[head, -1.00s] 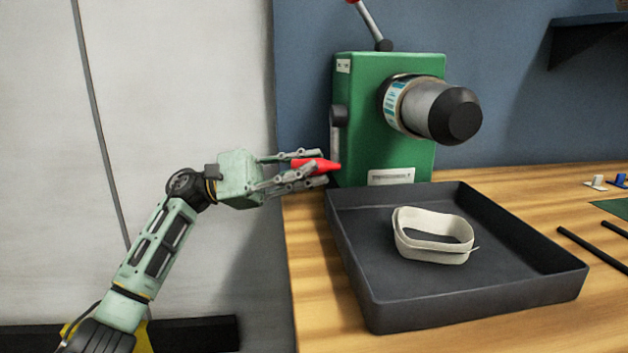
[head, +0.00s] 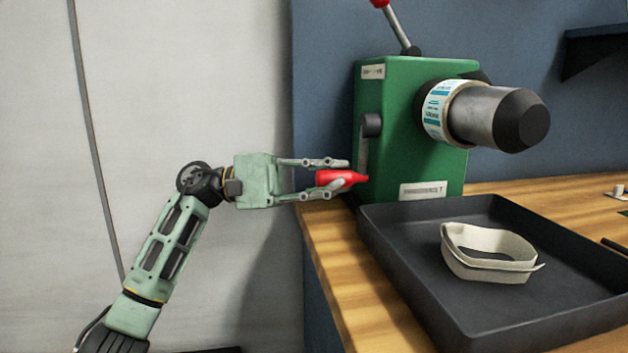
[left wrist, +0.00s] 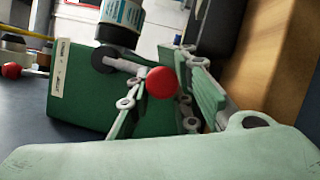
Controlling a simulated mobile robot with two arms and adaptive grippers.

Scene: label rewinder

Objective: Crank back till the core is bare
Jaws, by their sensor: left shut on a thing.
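The green rewinder (head: 415,140) stands at the table's back edge. A roll of white labels with blue print (head: 434,112) sits around its spindle, behind a grey cylinder (head: 478,115) with a black end cap. The crank's black hub (head: 371,125) is on the machine's left side, with its arm hanging down. My left gripper (head: 338,174) is shut on the red crank handle (head: 350,179). In the left wrist view the round red handle end (left wrist: 162,83) shows between the fingers. My right gripper is not in view.
A dark tray (head: 400,235) sits in front of the machine, holding a loose looped whitish strip (head: 490,252). A red-knobbed lever (head: 396,25) rises from the machine's top. A dark wall shelf (head: 595,50) is at upper right. Bare table (head: 350,285) shows left of the tray.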

